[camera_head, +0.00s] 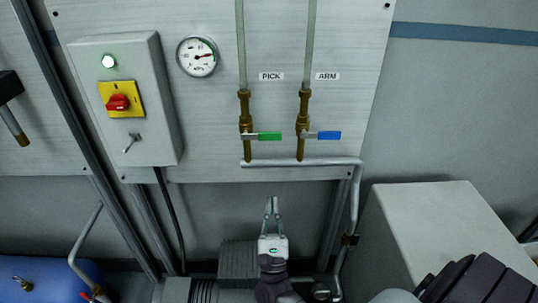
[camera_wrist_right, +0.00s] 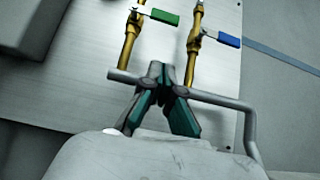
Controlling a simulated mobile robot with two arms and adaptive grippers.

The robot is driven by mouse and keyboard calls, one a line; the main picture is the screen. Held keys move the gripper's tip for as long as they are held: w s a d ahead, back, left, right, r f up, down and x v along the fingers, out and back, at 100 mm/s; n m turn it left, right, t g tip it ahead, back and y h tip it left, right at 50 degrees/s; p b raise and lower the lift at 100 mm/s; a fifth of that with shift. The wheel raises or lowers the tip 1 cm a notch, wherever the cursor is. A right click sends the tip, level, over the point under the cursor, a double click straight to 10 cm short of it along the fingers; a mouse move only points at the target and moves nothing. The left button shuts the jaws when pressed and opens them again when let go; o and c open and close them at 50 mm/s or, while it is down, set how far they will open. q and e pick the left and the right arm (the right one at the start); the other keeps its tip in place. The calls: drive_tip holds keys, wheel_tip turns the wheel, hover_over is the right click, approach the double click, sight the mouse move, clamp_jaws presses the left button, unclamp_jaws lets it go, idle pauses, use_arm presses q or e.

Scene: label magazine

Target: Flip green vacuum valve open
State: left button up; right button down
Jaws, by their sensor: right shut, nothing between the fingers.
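The green valve handle (camera_head: 269,136) sticks out level to the right from the brass valve under the PICK label (camera_head: 271,76). It also shows at the top of the right wrist view (camera_wrist_right: 165,17). The blue valve handle (camera_head: 329,135) lies level on the brass valve under the ARM label (camera_head: 327,76). My right gripper (camera_head: 272,200) is shut and empty, below the grey cross pipe and the green handle, apart from both. In the right wrist view its fingertips (camera_wrist_right: 160,68) overlap the cross pipe. My left gripper is not in view.
A grey control box (camera_head: 150,90) with a red knob on yellow (camera_head: 118,102) is mounted left. A round gauge (camera_head: 198,56) hangs beside it. The grey cross pipe (camera_head: 285,163) runs below the valves and bends down at right. A pale box (camera_head: 430,235) stands at lower right.

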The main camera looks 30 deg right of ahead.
drive_tip(key=p, duration=0.6)
approach(270, 136)
drive_tip(key=w+d+r, duration=0.2)
drive_tip(key=w+d, duration=0.1)
drive_tip(key=w, duration=0.2)
drive_tip(key=shift+d+r, duration=0.2)
drive_tip(key=shift+r, duration=0.25)
drive_tip(key=shift+w+n+t+y, duration=0.1)
drive_tip(key=shift+n+t+y, duration=0.2)
drive_tip(key=shift+n+y, duration=0.15)
